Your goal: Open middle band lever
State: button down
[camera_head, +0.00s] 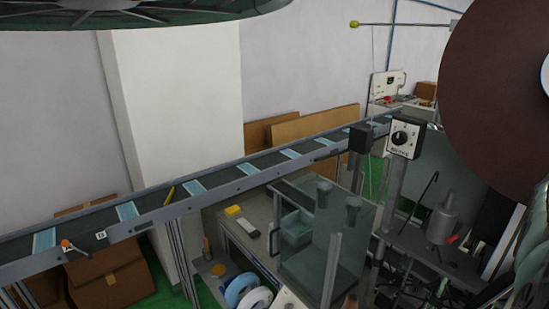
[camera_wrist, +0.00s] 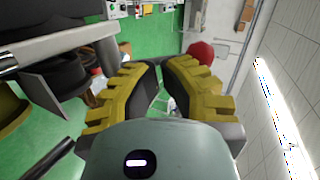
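In the head view a long conveyor band (camera_head: 80,224) carrying blue masks runs from lower left to upper right. A small lever-like part with an orange-red tip (camera_head: 66,244) is on its near side at the left. A thin yellow stick-like part (camera_head: 169,196) stands at the band's edge further right. I cannot tell which, if either, is the middle band lever. My gripper (camera_wrist: 161,65) shows in the wrist view with yellow ribbed fingers and a narrow gap between them. It holds nothing visible. It is not seen in the head view, so its distance from the band is unclear.
A grey control box with a black dial (camera_head: 403,138) stands right of the band. A glass-walled enclosure (camera_head: 318,238) is in front of it. Cardboard boxes (camera_head: 112,282) are under the band's left end. A large brown disc (camera_head: 495,95) blocks the upper right. Green floor (camera_wrist: 160,35) shows beyond my fingers.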

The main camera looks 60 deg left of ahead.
jog(key=shift+d+f+m+g+y+p, duration=0.2)
jog(key=shift+d+g+y+p, duration=0.1)
jog(key=shift+d+y, duration=0.35)
jog(key=shift+d+f+m+g+y+p, duration=0.1)
jog(key=shift+d+f+g+y+p, duration=0.15)
jog(key=shift+d+y, duration=0.35)
jog(key=shift+d, duration=0.35)
jog(key=a+r+b, duration=0.1)
jog(key=r, duration=0.1)
jog(key=a+r+b, duration=0.1)
jog(key=a+r, duration=0.1)
jog(key=shift+a, duration=0.1)
jog(key=a+r+b, duration=0.4)
jog(key=a+r, duration=0.1)
jog(key=r, duration=0.2)
jog(key=shift+s+r+b, duration=0.3)
jog(key=shift+s+r, duration=0.1)
jog(key=shift+s, duration=0.05)
